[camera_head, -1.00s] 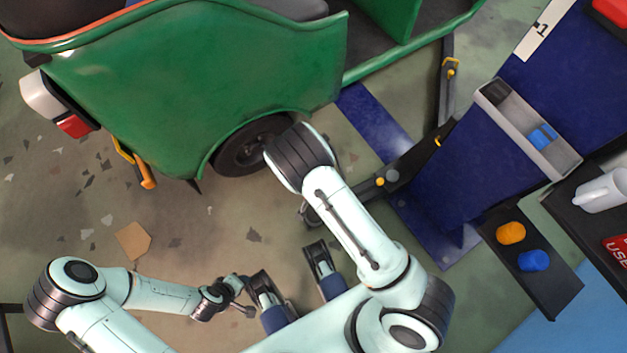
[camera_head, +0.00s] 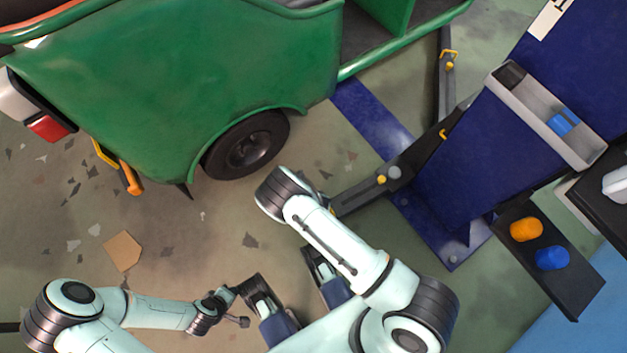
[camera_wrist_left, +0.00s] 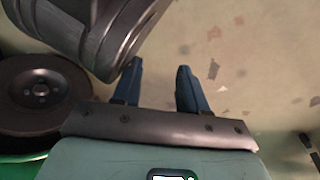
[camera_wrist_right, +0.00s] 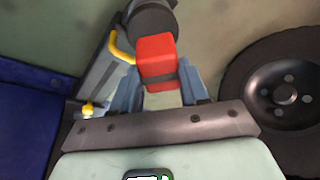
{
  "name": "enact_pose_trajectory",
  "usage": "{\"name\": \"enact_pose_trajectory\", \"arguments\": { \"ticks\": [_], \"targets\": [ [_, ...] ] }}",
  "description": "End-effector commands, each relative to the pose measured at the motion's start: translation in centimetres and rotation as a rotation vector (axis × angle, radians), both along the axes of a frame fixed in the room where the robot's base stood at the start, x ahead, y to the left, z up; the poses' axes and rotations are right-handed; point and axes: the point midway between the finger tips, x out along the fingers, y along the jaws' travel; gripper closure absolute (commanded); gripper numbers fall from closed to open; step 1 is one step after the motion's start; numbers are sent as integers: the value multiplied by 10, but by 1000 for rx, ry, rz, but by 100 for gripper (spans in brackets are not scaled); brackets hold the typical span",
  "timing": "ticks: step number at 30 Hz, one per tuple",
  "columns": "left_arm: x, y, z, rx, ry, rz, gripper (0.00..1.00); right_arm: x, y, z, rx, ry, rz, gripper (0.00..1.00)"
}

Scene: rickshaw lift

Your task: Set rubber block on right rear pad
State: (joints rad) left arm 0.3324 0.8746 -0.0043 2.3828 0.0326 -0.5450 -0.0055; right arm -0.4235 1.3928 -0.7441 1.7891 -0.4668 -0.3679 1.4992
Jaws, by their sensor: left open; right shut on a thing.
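The rubber block (camera_wrist_right: 156,58) is red with a dark band. It sits between the blue fingers of my right gripper (camera_wrist_right: 158,80), which is shut on it. A dark round pad (camera_wrist_right: 152,22) on the lift arm lies just beyond the block in the right wrist view; I cannot tell whether they touch.
The green rickshaw (camera_head: 185,90) stands at upper left, its wheel (camera_head: 247,146) near my right arm. The blue lift post (camera_head: 465,160) bears a grey tray (camera_head: 530,118). A dark shelf holds an orange piece (camera_head: 526,229) and a blue piece (camera_head: 552,258).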

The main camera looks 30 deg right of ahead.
Motion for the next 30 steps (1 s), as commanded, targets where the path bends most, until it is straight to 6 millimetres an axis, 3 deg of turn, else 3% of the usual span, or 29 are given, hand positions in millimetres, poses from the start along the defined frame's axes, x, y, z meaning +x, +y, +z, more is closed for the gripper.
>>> {"name": "enact_pose_trajectory", "arguments": {
  "ticks": [6,20,21,23,24,30],
  "targets": [
    [-24,4,-21,-3,80,6,57,-1,0,-35,-1,2,2,100],
    [-30,4,-24,-5,102,9,57,-1,0,-40,1,1,-2,100],
    [-32,5,-25,-6,105,8,57,-1,0,-40,1,1,-1,53],
    [-31,5,-24,-6,105,8,57,-1,0,-40,1,1,-1,33],
    [-31,5,-24,-5,104,8,57,-1,0,-39,1,1,-1,29],
    [-31,5,-24,-6,103,8,57,-1,0,-39,1,1,0,29]
  ]
}}
